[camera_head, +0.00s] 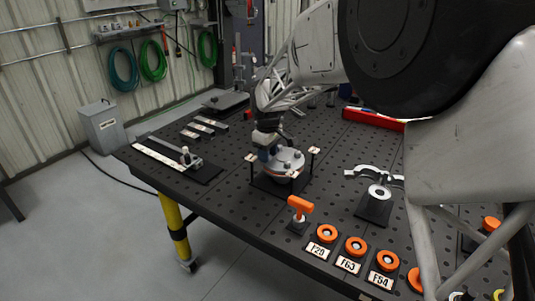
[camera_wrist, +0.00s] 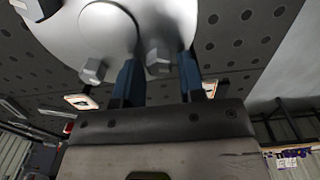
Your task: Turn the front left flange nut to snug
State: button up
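The flange (camera_head: 287,161) is a round silver disc with hex nuts on top, on a dark plate on the perforated table. It fills the top of the wrist view (camera_wrist: 80,35). My gripper (camera_head: 267,158) is at its left side, pointing down. In the wrist view my gripper (camera_wrist: 160,60) has two blue fingers apart, one on each side of a hex nut (camera_wrist: 158,61). A gap shows at the right finger; contact at the left is unclear. Another nut (camera_wrist: 93,70) lies outside the left finger, and a third (camera_wrist: 36,8) is at the top left corner.
Thin posts with small tags (camera_head: 314,150) stand around the flange. An orange-handled tool (camera_head: 300,208) stands in front, beside orange rings (camera_head: 327,233) with labels. A grey-holed part with a curved wrench (camera_head: 378,190) is to the right. A rail fixture (camera_head: 185,160) lies left.

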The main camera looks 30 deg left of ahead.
jog(key=shift+o, duration=0.8)
jog(key=shift+n, duration=0.4)
jog(key=shift+s+n, duration=0.1)
jog(key=shift+n, duration=1.6)
jog(key=shift+r, duration=0.2)
notch_tip(320, 180, up, 8)
jog(key=shift+d+f, duration=0.15)
jog(key=shift+f, duration=0.1)
jog(key=shift+d, duration=0.1)
jog(key=shift+f, duration=0.1)
